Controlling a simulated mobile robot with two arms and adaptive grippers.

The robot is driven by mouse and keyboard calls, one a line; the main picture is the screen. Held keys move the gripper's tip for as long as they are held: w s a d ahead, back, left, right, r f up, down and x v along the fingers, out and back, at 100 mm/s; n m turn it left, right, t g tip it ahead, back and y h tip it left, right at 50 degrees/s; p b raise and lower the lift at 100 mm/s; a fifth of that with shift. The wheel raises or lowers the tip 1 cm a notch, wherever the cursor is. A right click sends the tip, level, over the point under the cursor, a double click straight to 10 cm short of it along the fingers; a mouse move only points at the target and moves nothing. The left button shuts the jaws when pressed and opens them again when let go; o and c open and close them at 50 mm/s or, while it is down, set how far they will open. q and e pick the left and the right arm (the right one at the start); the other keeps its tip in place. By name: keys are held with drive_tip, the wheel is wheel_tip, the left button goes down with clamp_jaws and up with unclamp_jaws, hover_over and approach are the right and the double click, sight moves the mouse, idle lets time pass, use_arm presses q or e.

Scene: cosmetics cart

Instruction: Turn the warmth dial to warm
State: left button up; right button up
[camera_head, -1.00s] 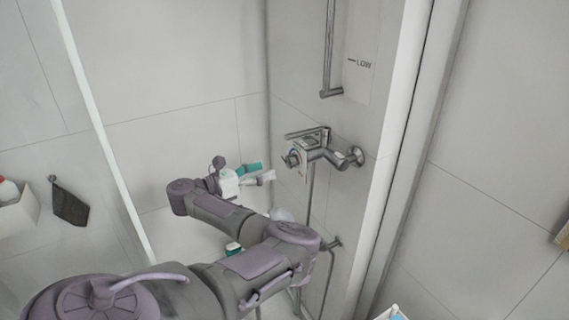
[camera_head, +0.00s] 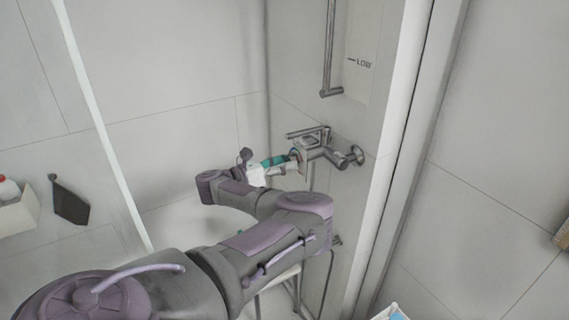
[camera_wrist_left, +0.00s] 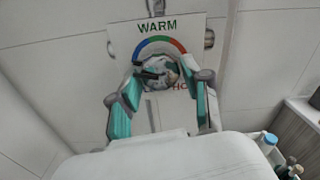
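The warmth dial (camera_wrist_left: 160,70) is a round metallic knob on a white plate, under the word WARM and a blue, green and red arc. A dark bar on it points left, toward the blue end. The red lettering at lower right is partly hidden. My left gripper (camera_wrist_left: 160,88) is open, with one teal finger on either side of the dial's lower part; I cannot tell whether they touch it. In the head view, the left gripper (camera_head: 288,162) is at the left end of the chrome mixer (camera_head: 330,157), hiding most of the dial. My right gripper is not in view.
A vertical chrome rail (camera_head: 328,60) and a panel marked LOW (camera_head: 360,63) are above the mixer. A white wall edge (camera_head: 395,130) stands to its right. Several bottles (camera_wrist_left: 270,145) show at the lower right of the wrist view. A dark cloth (camera_head: 70,203) hangs at left.

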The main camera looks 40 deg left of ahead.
use_arm(q)
drive_tip(key=c, duration=0.6)
drive_tip(key=m+b, duration=1.4)
drive_tip(key=m, duration=0.1)
drive_tip(key=shift+m+b, duration=0.35)
drive_tip(key=shift+m, duration=0.05)
idle(0.3)
drive_tip(key=o, duration=1.2)
drive_tip(key=shift+c, duration=0.2)
